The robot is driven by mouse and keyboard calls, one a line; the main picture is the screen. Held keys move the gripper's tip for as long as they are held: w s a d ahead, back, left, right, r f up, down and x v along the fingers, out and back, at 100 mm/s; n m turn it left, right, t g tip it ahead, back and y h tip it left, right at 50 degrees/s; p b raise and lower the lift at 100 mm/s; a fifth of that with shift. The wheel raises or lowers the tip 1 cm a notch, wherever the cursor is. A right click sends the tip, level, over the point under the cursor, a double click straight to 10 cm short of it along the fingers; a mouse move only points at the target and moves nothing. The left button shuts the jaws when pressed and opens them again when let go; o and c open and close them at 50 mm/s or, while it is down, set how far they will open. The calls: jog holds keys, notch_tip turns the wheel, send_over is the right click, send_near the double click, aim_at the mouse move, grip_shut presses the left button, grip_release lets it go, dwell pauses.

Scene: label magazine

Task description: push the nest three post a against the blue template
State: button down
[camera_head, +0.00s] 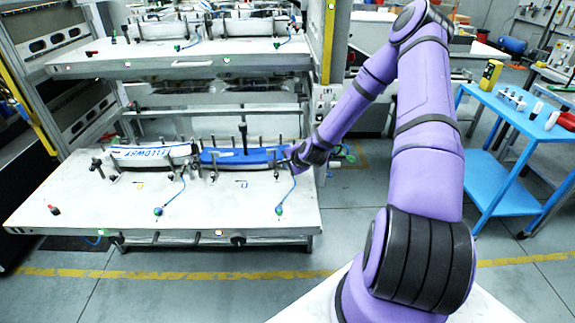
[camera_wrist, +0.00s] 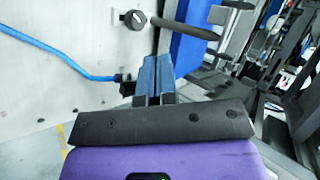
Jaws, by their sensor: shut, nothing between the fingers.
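The blue template (camera_head: 226,157) lies on the right half of the lower white shelf, with several dark posts around it. Part of it shows in the wrist view as a blue band (camera_wrist: 190,48). A dark post (camera_wrist: 185,30) with a round knob at its base stands just ahead of the fingertips and crosses in front of the template; I take it as nest three post a. My gripper (camera_wrist: 155,60) is shut and empty, close to this post; contact cannot be told. In the head view my gripper (camera_head: 292,161) is at the template's right end, where the post is hard to separate.
A white template with blue lettering (camera_head: 150,156) lies left on the same shelf (camera_head: 120,205). A blue cable (camera_wrist: 70,60) runs beside my fingers. An upper shelf (camera_head: 180,62) hangs above. A blue cart (camera_head: 505,125) stands at the right.

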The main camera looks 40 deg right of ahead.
jog(key=v, duration=0.9)
jog(key=s+a+r+n+g+h, duration=0.1)
jog(key=s+a+r+n, duration=0.25)
jog(key=r, duration=0.45)
jog(key=s+a+r+n+g, duration=0.2)
jog(key=a+r+n, duration=0.2)
jog(key=r, duration=0.4)
jog(key=s+a+r+n+g+h, duration=0.1)
jog(key=s+a+r+n, duration=0.25)
jog(key=r, duration=0.45)
jog(key=s+a+r+n, duration=0.3)
jog(key=s+r, duration=0.3)
jog(key=s, duration=0.3)
jog(key=s+a+r+n+y, duration=0.1)
jog(key=s+a+r+n, duration=0.2)
jog(key=s+r, duration=0.4)
jog(key=s+a, duration=0.1)
jog(key=s, duration=0.2)
jog(key=shift+s+r+n+y, duration=0.2)
jog(key=shift+s+n+y, duration=0.1)
jog(key=shift+w, duration=0.1)
